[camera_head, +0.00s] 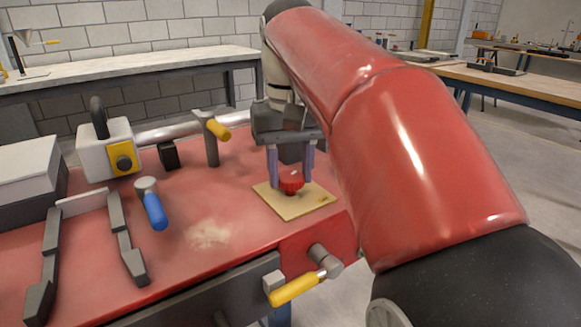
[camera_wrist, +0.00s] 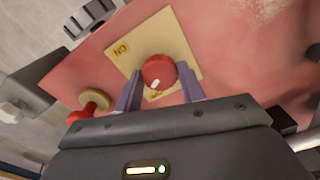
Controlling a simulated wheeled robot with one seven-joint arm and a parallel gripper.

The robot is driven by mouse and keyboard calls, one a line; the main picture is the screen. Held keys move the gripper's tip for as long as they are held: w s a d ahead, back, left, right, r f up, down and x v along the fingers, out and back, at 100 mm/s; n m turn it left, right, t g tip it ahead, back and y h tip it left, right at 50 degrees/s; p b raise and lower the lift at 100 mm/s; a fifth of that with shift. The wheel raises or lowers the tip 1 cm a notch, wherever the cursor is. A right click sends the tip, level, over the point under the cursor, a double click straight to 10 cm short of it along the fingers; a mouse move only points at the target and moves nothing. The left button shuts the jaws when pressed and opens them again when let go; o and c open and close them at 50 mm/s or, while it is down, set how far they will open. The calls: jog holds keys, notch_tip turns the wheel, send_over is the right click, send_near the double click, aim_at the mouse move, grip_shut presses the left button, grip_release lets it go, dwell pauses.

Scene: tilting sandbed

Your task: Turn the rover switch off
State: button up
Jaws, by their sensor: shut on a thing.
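The rover switch is a round red knob (camera_head: 291,180) on a square tan plate (camera_head: 270,199) at the right of the red bench top. In the wrist view, the knob (camera_wrist: 158,70) has a white mark pointing toward my gripper body. The plate (camera_wrist: 180,48) reads "ON" at its upper left corner; a second label below the knob is partly hidden and unreadable. My gripper (camera_head: 291,176) points down, its two purple fingers on either side of the knob. In the wrist view, my gripper (camera_wrist: 160,75) is shut on the knob.
A yellow-handled valve (camera_head: 296,287) sticks out from the bench front. A blue-handled lever (camera_head: 153,206), a yellow-handled post (camera_head: 211,139) and a grey-and-yellow box (camera_head: 108,150) stand to the left. In the wrist view, a red-and-tan knob (camera_wrist: 90,106) lies beside the gripper.

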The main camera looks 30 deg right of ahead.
aim_at(291, 176)
jog(key=shift+f+n, duration=0.1)
jog(key=shift+n, duration=1.6)
jog(key=o, duration=1)
jog(key=shift+c, duration=0.2)
jog(key=shift+r, duration=3.9)
